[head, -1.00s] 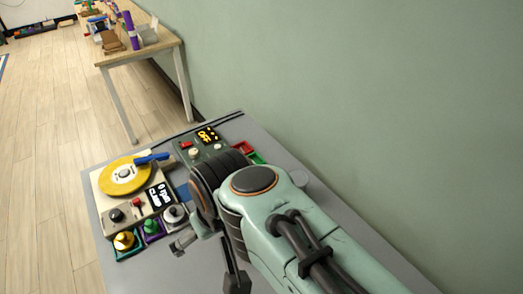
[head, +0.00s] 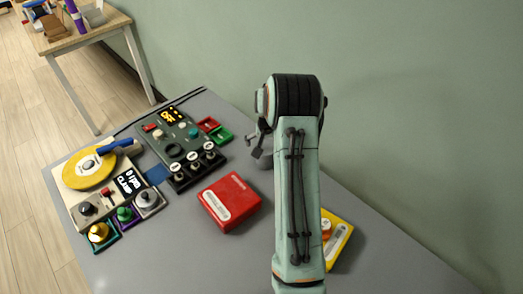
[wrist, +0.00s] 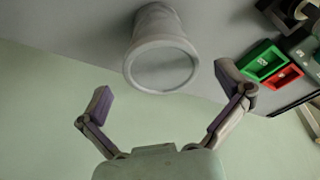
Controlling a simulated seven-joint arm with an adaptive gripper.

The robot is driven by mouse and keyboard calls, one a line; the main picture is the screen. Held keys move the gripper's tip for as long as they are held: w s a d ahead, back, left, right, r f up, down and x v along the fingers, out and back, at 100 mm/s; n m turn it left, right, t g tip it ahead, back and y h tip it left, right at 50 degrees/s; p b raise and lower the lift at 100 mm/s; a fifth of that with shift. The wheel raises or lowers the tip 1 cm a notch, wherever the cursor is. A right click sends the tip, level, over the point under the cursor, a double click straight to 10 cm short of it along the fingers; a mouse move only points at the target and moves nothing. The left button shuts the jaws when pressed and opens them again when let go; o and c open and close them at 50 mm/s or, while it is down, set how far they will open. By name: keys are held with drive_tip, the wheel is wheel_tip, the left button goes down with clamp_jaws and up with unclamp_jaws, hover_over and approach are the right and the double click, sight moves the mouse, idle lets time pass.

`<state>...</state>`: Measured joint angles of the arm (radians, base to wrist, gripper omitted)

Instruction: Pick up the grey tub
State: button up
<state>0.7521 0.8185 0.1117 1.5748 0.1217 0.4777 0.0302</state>
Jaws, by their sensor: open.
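The grey tub (wrist: 160,47) shows in the wrist view as a plain grey round vessel with a wide rim, on the grey table. It lies ahead of my gripper (wrist: 163,84), roughly between the lines of the two spread fingers. The fingers are wide open with nothing between them, and the tub looks beyond their tips. In the head view a small part of the tub (head: 264,162) shows just below my gripper (head: 257,146); my arm hides the rest.
A red case (head: 229,201) lies left of my arm, and a yellow case (head: 338,238) is partly hidden on its right. A control panel (head: 180,140), small red (wrist: 284,76) and green (wrist: 262,58) trays and a turntable device (head: 90,170) stand at left. The wall is close behind.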

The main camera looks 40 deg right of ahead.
drive_tip(key=x, duration=0.5)
drive_tip(key=c, duration=1.2)
